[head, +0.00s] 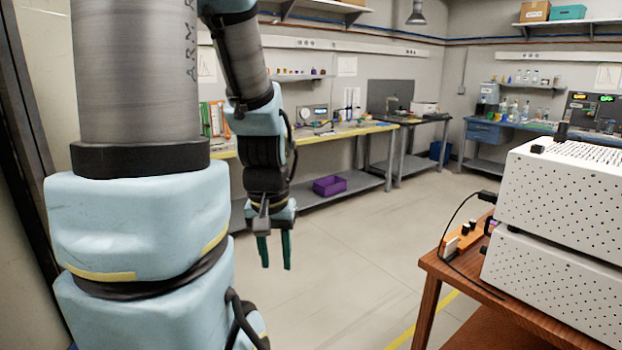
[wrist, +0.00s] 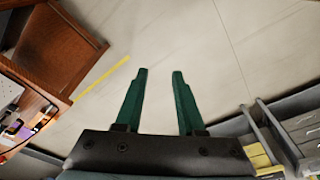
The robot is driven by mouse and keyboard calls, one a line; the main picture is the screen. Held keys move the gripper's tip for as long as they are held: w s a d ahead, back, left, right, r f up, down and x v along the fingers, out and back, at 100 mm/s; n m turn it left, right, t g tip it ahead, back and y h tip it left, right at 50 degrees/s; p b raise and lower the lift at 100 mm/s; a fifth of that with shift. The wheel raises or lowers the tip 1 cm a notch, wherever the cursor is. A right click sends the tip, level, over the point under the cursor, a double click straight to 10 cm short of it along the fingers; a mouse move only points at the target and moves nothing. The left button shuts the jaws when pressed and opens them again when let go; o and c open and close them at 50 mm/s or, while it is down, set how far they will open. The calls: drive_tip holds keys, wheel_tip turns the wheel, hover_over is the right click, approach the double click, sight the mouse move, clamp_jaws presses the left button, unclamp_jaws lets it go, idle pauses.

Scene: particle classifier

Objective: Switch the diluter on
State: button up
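Two white perforated instrument boxes are stacked on a wooden table at the right of the head view: an upper one (head: 560,190) and a lower one (head: 550,285). I cannot tell whether either is the diluter, and no switch on them is clearly visible. My gripper (head: 276,264) hangs over open floor left of the table, pointing down and well apart from the boxes. In the wrist view my gripper (wrist: 160,73) has its green fingers spread, with only floor between them.
The wooden table (head: 440,268) carries a power strip (head: 462,240) and black cables beside the boxes. A bench (head: 345,135) with a purple bin (head: 329,186) on its lower shelf stands behind my arm. A blue bench (head: 483,132) is at back right. The middle floor is clear.

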clamp_jaws()
idle(0.9)
